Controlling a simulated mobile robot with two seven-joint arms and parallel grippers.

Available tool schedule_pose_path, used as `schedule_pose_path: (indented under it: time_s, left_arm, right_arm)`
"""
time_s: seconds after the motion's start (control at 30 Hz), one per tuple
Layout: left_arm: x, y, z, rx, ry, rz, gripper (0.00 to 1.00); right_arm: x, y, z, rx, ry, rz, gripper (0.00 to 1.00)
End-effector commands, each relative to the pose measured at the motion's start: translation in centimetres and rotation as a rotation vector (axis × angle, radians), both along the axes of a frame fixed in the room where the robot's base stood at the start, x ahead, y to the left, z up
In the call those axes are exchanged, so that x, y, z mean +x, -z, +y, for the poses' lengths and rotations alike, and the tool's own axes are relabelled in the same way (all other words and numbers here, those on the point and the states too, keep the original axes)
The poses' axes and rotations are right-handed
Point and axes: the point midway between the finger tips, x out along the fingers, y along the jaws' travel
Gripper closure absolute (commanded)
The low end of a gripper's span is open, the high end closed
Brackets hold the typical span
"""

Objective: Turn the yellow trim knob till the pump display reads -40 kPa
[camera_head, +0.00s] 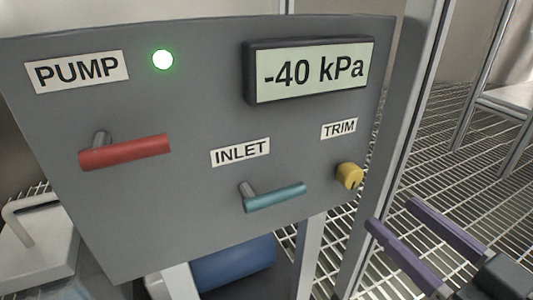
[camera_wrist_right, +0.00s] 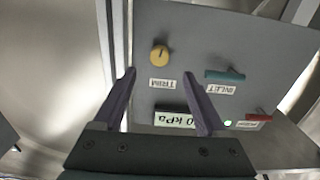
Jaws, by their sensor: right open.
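The yellow trim knob (camera_head: 349,175) sits at the lower right of the grey panel (camera_head: 190,120), under the TRIM label (camera_head: 339,129). It also shows in the right wrist view (camera_wrist_right: 159,56), with a dark mark on its face. The pump display (camera_head: 312,73) reads -40 kPa. My right gripper (camera_head: 391,213) is open and empty, to the right of and below the knob in the head view, apart from it. In the right wrist view its two purple fingers (camera_wrist_right: 158,76) point toward the panel, with the knob beyond and between them. My left gripper is not in view.
A green lamp (camera_head: 162,59) is lit beside the PUMP label. A red lever (camera_head: 125,152) and a teal INLET lever (camera_head: 273,196) stick out from the panel. A metal upright (camera_head: 398,130) stands right of the panel. Steel grating covers the floor. A blue cylinder (camera_head: 235,265) lies below.

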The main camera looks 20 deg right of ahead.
Motion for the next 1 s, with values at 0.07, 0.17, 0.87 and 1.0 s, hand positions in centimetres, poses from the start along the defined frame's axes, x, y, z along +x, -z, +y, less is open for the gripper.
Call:
schedule_pose_path:
  time_s: [0.07, 0.17, 0.87, 1.0]
  left_arm:
    - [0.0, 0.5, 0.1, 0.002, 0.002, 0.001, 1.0]
    - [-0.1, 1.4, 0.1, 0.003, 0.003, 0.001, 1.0]
    - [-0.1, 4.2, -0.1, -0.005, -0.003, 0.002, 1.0]
    - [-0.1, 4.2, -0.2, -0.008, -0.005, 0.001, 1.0]
  right_arm:
    - [0.9, 0.1, 0.1, -0.001, -0.002, -0.005, 0.26]
    - [2.7, 0.1, 0.3, -0.002, -0.002, -0.006, 0.26]
    - [9.5, -0.2, 0.8, -0.001, 0.0, 0.001, 0.26]
    - [9.5, -0.2, 0.8, -0.001, 0.0, 0.001, 0.36]
